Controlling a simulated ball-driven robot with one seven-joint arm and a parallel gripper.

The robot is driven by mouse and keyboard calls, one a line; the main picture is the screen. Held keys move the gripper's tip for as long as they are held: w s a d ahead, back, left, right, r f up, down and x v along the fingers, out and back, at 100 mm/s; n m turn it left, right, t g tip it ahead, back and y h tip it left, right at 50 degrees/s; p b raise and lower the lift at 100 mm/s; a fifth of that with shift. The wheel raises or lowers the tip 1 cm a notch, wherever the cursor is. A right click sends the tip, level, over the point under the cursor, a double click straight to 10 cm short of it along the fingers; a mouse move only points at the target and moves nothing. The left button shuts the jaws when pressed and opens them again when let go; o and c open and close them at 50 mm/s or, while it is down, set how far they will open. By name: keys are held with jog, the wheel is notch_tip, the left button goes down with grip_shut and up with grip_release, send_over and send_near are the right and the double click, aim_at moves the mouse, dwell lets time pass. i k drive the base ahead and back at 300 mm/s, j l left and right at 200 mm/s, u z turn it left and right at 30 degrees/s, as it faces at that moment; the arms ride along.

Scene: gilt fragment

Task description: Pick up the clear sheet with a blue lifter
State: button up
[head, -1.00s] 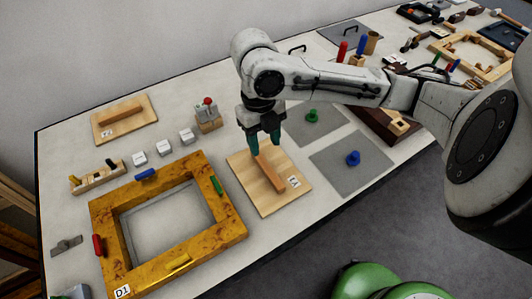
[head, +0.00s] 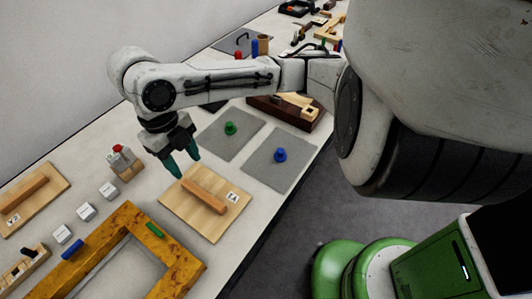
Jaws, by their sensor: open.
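The sheet with a blue lifter (head: 262,172) lies flat on the table near its front edge, grey-looking and see-through, with the blue knob (head: 280,155) upright on it. A like sheet (head: 214,143) with a green knob (head: 230,128) lies just behind and left of it. My gripper (head: 183,171) is open and empty, its teal fingers pointing down. Nothing hides the blue lifter.
The wooden board (head: 228,222) with a bar handle lies left of the blue-lifter sheet. A gilt frame (head: 184,275) lies at the front left. White blocks (head: 86,211) stand behind it. A dark wooden tray (head: 289,115) sits beyond the sheets.

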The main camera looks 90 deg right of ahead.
aim_at(280, 158)
jog(key=k+j+z, duration=0.4)
jog(key=k, duration=0.45)
jog(key=k+j+z, duration=0.2)
jog(key=k, duration=0.25)
